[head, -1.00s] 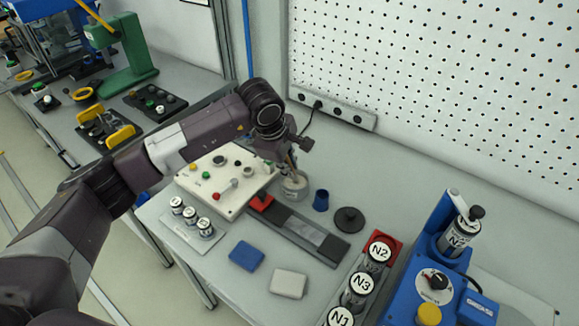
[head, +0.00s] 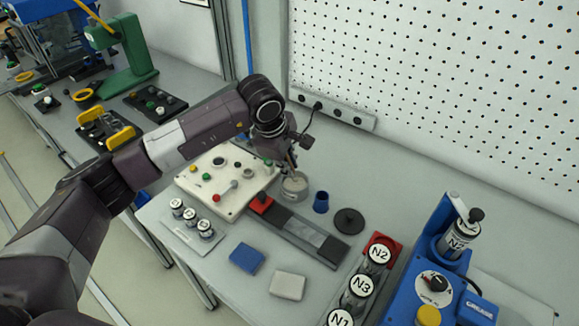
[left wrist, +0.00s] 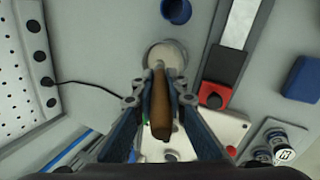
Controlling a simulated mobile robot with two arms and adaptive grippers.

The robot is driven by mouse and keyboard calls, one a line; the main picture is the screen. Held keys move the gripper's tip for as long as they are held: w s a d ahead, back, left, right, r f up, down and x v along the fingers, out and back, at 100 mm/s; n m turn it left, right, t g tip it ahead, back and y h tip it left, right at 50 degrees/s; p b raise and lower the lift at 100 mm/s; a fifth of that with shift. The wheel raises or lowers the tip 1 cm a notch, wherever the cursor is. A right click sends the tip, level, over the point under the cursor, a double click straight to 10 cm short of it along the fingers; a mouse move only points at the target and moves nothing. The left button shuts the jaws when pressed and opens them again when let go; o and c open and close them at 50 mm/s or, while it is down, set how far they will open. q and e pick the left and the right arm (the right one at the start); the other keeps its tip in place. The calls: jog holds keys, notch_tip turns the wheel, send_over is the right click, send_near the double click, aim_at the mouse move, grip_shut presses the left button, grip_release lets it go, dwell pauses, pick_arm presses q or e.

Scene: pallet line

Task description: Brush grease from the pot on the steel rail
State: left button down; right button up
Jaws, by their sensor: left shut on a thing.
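My left gripper (head: 289,160) is shut on a brush with a brown wooden handle (left wrist: 160,110). The brush points down at the round grey grease pot (head: 295,187), which also shows in the left wrist view (left wrist: 165,54). The brush's lower end overlaps the pot's mouth; I cannot tell how deep it reaches. The steel rail (head: 303,234) lies in front of the pot, with a dark bed and a red clamp (head: 261,204) at its left end. It also shows in the left wrist view (left wrist: 241,24). My right gripper is not in view.
A blue cup (head: 321,202) and a black disc (head: 349,221) stand right of the pot. A white control box (head: 215,186) is on the left. Blue (head: 247,258) and pale (head: 288,285) pads lie in front. A red rack (head: 393,243) holds labelled canisters.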

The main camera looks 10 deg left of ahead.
pick_arm(q)
jog(key=shift+r+p, duration=0.9)
jog(key=shift+r, duration=2)
